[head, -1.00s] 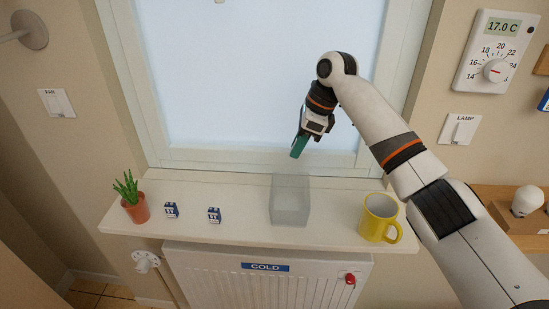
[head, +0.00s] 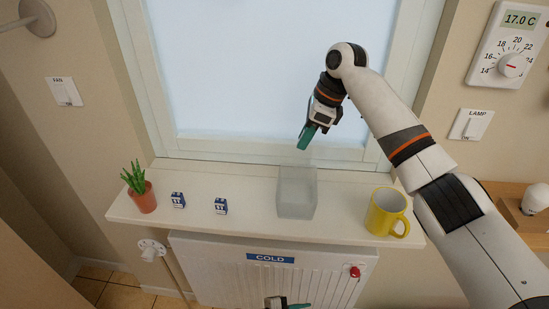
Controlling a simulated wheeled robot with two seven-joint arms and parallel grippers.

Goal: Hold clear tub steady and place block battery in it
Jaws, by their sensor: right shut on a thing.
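The clear tub (head: 297,196) is a grey, see-through box standing upright on the windowsill, right of its middle. My right gripper (head: 304,144), with teal fingers, points down at the tub's far upper edge. Its fingers are close together and shut on the tub's rim, though the faint clear wall makes the contact hard to see.
A potted plant (head: 144,198) stands at the sill's left end and a yellow mug (head: 386,212) right of the tub. The sill (head: 250,187) is clear between batteries and tub. A radiator (head: 230,275) with a red knob (head: 355,272) is below; the window is behind.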

